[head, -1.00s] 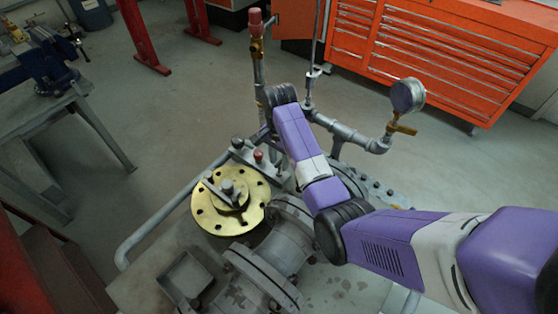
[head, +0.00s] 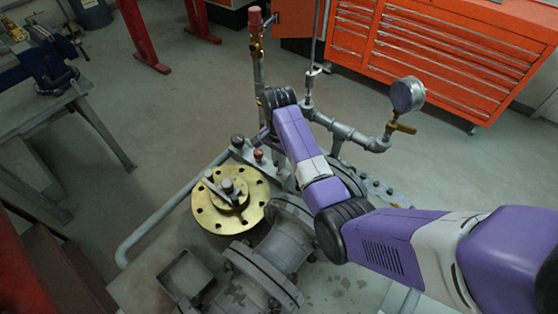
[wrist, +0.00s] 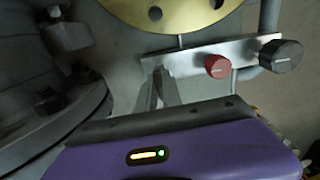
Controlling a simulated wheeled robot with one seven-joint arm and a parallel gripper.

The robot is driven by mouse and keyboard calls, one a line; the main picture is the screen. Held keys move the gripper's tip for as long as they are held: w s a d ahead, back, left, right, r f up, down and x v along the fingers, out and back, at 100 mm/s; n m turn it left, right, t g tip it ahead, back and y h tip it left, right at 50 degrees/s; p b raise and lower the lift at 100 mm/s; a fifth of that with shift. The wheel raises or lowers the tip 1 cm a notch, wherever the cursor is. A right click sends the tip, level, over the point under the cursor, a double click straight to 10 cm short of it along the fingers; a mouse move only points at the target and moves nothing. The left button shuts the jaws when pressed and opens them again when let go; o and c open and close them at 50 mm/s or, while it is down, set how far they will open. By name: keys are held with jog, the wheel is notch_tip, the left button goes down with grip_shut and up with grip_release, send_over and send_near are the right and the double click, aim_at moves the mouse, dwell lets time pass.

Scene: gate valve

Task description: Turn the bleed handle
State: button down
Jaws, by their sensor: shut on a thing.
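A silver strip (wrist: 200,58) carries a red knob (wrist: 217,66) and a black knob (wrist: 280,55) at its right in the wrist view. My gripper (wrist: 160,78) reaches the left end of this strip, with its narrow grey fingers close together. It is shut on a small part there, which I take for the bleed handle; the fingers hide most of it, so its angle cannot be told. In the head view the red knob (head: 258,154) and black knob (head: 238,140) show beside my purple arm, which hides my fingertips and the handle.
A brass flange (head: 245,211) lies just beside the strip. A workbench (head: 40,120) is left; an orange tool chest (head: 450,45) is at the back.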

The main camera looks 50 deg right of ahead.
jog(key=n, duration=0.8)
jog(key=shift+n, duration=0.3)
jog(key=n, duration=0.4)
jog(key=shift+n, duration=2)
jog(key=shift+r, duration=0.1)
jog(key=c, duration=1.5)
grip_release()
